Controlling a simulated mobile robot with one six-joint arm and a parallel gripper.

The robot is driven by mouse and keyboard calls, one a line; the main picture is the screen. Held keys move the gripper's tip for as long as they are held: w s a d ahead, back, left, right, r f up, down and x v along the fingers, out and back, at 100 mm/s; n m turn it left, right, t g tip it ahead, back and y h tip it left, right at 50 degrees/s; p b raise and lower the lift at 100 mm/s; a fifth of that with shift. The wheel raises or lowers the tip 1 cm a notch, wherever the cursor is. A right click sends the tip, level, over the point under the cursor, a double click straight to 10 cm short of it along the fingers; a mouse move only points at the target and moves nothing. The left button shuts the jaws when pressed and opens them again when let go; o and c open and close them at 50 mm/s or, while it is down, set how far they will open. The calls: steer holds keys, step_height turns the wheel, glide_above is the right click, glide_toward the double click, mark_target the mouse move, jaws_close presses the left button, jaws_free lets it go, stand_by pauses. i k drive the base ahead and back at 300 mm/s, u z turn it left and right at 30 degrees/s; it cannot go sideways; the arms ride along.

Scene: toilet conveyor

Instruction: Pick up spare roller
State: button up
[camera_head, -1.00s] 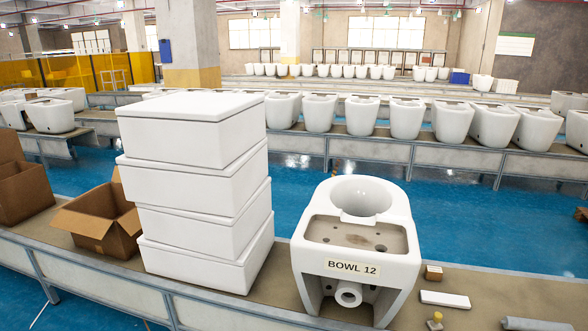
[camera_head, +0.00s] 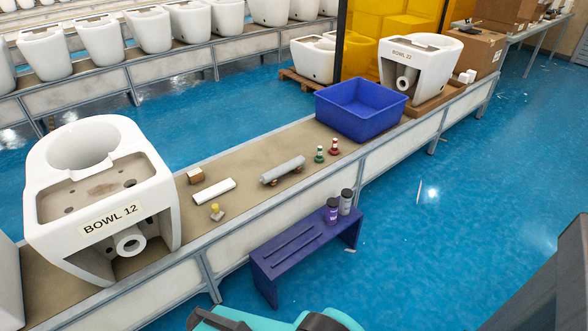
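A grey cylinder, which looks like the spare roller (camera_head: 283,170), lies on the brown conveyor belt (camera_head: 245,158) in the head view, resting on small brown supports. It is right of a white block and left of two small stamp-like pieces. My gripper is not in view. A teal and dark part of my arm (camera_head: 262,320) shows at the bottom edge, well below the roller.
BOWL 12 (camera_head: 97,178) stands left on the belt. A white block (camera_head: 214,192), a brown block (camera_head: 196,175), green (camera_head: 319,155) and red (camera_head: 334,147) pieces lie near the roller. A blue bin (camera_head: 361,108) stands beyond. A purple bench (camera_head: 295,245) with two jars stands in front.

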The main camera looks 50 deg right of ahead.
mark_target(267, 178)
steer(key=z, duration=4.55)
steer(key=i, duration=0.1)
steer(key=u, duration=2.9)
steer(key=k, duration=0.9)
steer(key=u, duration=0.15)
steer(key=i, duration=0.75)
